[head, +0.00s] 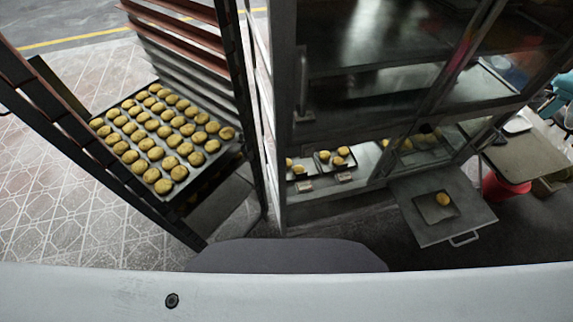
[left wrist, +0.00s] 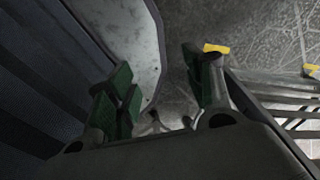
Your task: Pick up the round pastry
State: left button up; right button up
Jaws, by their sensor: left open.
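A single round golden pastry (head: 442,199) sits on a small dark tray (head: 428,212), which lies on a grey board with a handle (head: 465,228) at the right of the head view. Many similar round pastries (head: 160,130) lie in rows on a large tray in the rack at the left. My left gripper (left wrist: 160,85) shows only in the left wrist view, its green-padded fingers apart and nothing between them. Its place relative to the pastry cannot be told. My right gripper is in neither view.
A tall dark rack (head: 240,85) with stacked trays stands at the left. A glass-fronted cabinet (head: 370,95) stands at the centre, with more pastries (head: 335,158) on its low shelf. A red container (head: 502,190) and a brown board (head: 525,158) are at the far right. Patterned floor shows at the left.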

pick_arm(q)
jog(key=shift+o, duration=0.6)
jog(key=shift+d+f, duration=0.1)
jog(key=shift+f, duration=0.2)
jog(key=shift+w+d+f+b, duration=0.1)
jog(key=shift+f+b, duration=1.5)
jog(key=shift+b, duration=0.3)
jog(key=shift+f+b, duration=0.3)
